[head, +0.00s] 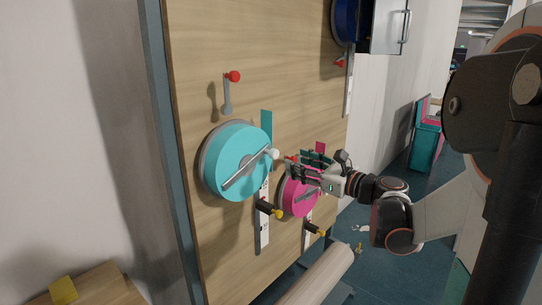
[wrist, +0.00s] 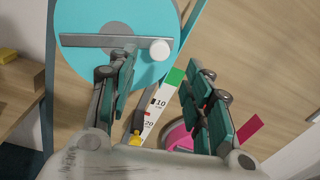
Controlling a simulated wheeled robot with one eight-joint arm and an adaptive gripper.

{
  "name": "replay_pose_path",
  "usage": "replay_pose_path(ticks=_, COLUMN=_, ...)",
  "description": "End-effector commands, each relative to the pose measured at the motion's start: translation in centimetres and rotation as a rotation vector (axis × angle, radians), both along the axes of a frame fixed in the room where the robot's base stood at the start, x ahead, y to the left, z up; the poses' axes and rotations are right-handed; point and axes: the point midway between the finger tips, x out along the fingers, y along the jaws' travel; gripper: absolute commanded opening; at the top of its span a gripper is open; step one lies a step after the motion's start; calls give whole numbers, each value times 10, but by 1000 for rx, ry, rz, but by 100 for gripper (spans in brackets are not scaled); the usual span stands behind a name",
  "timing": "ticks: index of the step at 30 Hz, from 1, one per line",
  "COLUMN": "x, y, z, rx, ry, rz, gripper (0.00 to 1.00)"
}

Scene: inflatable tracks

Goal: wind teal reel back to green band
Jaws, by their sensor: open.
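The teal reel (head: 232,175) is on the upright wooden board, with a grey crank bar and a white knob (head: 274,154) at its right edge. The wrist view shows the reel (wrist: 115,18), bar and white knob (wrist: 160,50) at the top. Below the reel is a white scale (head: 265,232) with a dark, yellow-tipped pointer (head: 269,208). In the wrist view the scale (wrist: 152,114) reads 10 and 20, with a green band (wrist: 175,76) at its upper end. My gripper (head: 292,168) is open and empty, right of the knob; its fingers (wrist: 165,68) are spread below the knob.
A pink reel (head: 292,205) with its own scale is just behind my gripper. A red-knobbed lever (head: 233,77) is above the teal reel. A dark blue reel (head: 345,22) and a grey box (head: 388,28) are at the upper right. A pale roller (head: 320,275) lies below.

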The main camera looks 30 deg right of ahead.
Motion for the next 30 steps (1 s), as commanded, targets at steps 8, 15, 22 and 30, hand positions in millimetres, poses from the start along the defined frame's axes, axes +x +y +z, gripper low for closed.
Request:
replay_pose_path(ticks=8, x=54, y=19, z=-1, rx=-1, ry=1, rz=5, gripper=46)
replay_pose_path(ticks=15, x=88, y=28, z=0, rx=-1, ry=0, rz=3, gripper=46)
replay_pose_path(ticks=22, x=100, y=31, z=0, rx=-1, ry=1, rz=1, gripper=46)
replay_pose_path(ticks=30, x=100, y=31, z=0, rx=-2, ry=0, rz=0, gripper=41)
